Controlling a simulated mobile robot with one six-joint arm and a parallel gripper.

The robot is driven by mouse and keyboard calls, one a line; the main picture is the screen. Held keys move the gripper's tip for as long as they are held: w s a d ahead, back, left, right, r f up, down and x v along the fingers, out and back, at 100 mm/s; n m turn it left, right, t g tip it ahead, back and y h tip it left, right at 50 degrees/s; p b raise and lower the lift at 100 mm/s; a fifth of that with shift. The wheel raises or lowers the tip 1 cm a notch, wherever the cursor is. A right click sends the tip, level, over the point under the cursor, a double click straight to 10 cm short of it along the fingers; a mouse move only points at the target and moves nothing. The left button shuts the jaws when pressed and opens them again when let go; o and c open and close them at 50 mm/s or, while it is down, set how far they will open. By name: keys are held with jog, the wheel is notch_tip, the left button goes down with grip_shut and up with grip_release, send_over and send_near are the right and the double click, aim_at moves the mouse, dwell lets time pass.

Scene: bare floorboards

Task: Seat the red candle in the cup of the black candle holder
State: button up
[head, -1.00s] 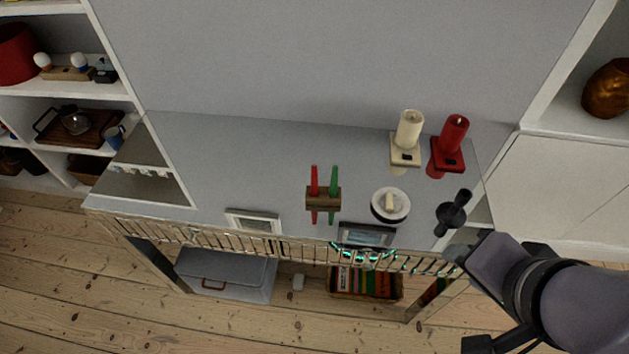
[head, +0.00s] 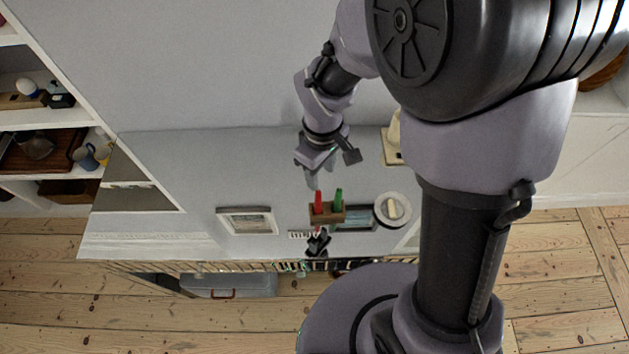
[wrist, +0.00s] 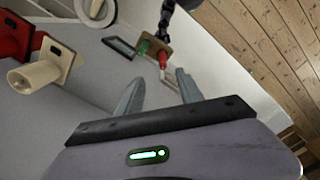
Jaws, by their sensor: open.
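A slim red candle (head: 318,203) stands in a small wooden block (head: 326,215), beside a slim green candle (head: 339,200). The red candle (wrist: 163,61) also shows in the wrist view, beyond and roughly between my fingers. My gripper (head: 312,183) is open and empty, just above the red candle's top. Its two fingers are spread in the wrist view (wrist: 158,77).
A white dish with a cream candle (head: 393,210) is right of the block. A dark shape (head: 318,242) before the block is unclear.

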aim_at(318, 200)
notch_tip(318, 200, down, 7)
jog(key=shift+f+b, duration=0.2)
jog(key=shift+b, duration=0.85)
jog(key=f, duration=0.2)
jog(key=f+b, duration=0.1)
jog(key=f, duration=0.1)
jog(key=f+b, duration=0.1)
jog(key=f, duration=0.1)
jog(key=shift+s+a, duration=0.15)
jog(key=shift+a, duration=0.15)
jog(key=shift+r, duration=0.1)
grip_shut()
